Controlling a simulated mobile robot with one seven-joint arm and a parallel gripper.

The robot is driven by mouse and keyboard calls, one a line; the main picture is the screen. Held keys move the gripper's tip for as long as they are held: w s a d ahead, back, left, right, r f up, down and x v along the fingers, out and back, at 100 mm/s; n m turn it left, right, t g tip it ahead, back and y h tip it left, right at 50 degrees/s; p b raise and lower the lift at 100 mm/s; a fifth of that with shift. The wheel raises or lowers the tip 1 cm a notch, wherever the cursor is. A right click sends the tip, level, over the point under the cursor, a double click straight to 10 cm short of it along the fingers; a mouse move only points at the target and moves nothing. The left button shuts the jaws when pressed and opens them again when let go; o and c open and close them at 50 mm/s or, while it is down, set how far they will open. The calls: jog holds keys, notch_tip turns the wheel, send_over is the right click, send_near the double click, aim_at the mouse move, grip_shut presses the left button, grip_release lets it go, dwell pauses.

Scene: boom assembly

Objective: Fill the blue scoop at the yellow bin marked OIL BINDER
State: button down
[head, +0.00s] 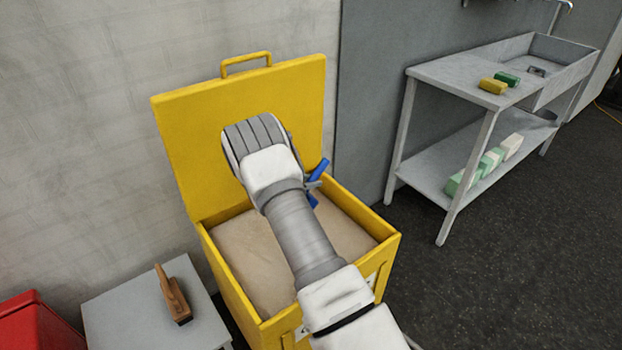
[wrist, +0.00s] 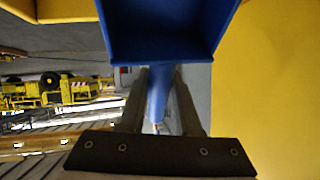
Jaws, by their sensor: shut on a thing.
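The yellow bin (head: 228,272) stands open against the wall, its lid (head: 185,135) raised behind it. Beige loose material (head: 245,250) lies inside. Pale labels on its front are mostly hidden by my arm, so I cannot read them. My gripper (head: 314,184) is over the right part of the bin, partly hidden behind my wrist. It is shut on the handle of the blue scoop (head: 318,170). In the wrist view the handle runs between the fingers (wrist: 160,80) to the wide blue scoop body (wrist: 165,28). I cannot tell whether the scoop holds anything.
A grey table (head: 150,310) with a wooden-handled brush (head: 174,296) stands at left, beside a red box (head: 38,325). At right, a grey bench (head: 450,75) carries yellow and green blocks, with more blocks on its lower shelf (head: 440,170). The dark floor (head: 500,270) at right is clear.

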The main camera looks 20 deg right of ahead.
notch_tip(320, 180, down, 18)
jog(key=b, duration=1.1)
jog(key=shift+r+b, duration=0.25)
jog(key=shift+b, duration=0.15)
jog(key=shift+s+a+f, duration=0.1)
jog(key=shift+f, duration=0.1)
